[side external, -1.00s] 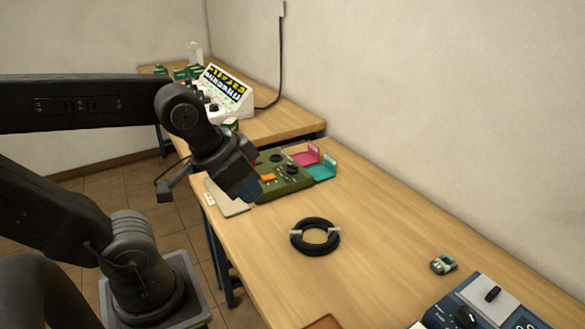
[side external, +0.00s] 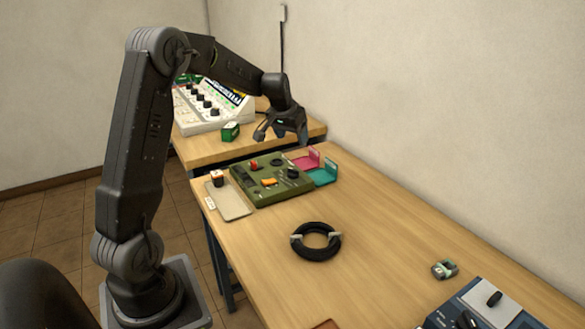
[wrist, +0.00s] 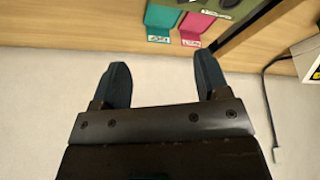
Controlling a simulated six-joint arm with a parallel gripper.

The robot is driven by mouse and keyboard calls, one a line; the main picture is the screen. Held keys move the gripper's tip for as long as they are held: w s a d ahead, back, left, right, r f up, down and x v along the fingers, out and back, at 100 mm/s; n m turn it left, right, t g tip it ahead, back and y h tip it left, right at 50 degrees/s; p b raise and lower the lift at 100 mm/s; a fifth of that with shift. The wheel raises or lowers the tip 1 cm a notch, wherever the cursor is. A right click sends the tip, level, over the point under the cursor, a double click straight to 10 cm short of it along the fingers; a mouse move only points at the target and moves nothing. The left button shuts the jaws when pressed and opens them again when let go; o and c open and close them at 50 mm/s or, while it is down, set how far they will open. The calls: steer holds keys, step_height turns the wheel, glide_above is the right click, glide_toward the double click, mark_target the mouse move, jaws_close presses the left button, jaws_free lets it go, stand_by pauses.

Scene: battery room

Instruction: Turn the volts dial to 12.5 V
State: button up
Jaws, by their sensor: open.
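My gripper (side external: 287,140) is in the air above the far right part of the green panel (side external: 247,197), near the wall, and touches nothing. In the wrist view my gripper (wrist: 162,75) shows two dark fingers spread apart with nothing between them. The green panel lies on the near table with black knobs (side external: 293,173), a red part and an orange part (side external: 269,182). A white console (side external: 190,113) with a row of black knobs stands on the far table. A blue unit (side external: 484,312) with black knobs is at the lower right. Labels are too small to read, so I cannot tell which knob is volts.
A pink holder (side external: 308,160) and a teal holder (side external: 325,174) lie beside the green panel. A beige tray (side external: 230,203) holds a small block (side external: 217,178). A black cable coil (side external: 316,254) and a small green item (side external: 445,269) lie on the table (side external: 375,265), with free room between.

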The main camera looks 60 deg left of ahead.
mark_target(293, 169)
steer(key=shift+n, duration=0.4)
steer(key=w+a+f, duration=0.1)
steer(key=a+f, duration=0.1)
steer(key=f, duration=0.3)
steer(key=w+a+f, duration=0.2)
steer(key=a+f, duration=0.1)
steer(key=f, duration=0.3)
steer(key=w+a+f, duration=0.2)
steer(key=a+f, duration=0.1)
steer(key=f, duration=0.2)
steer(key=shift+w+a+f, duration=0.1)
steer(key=shift+a+f, duration=0.05)
steer(key=shift+f, duration=0.25)
steer(key=c, duration=0.9)
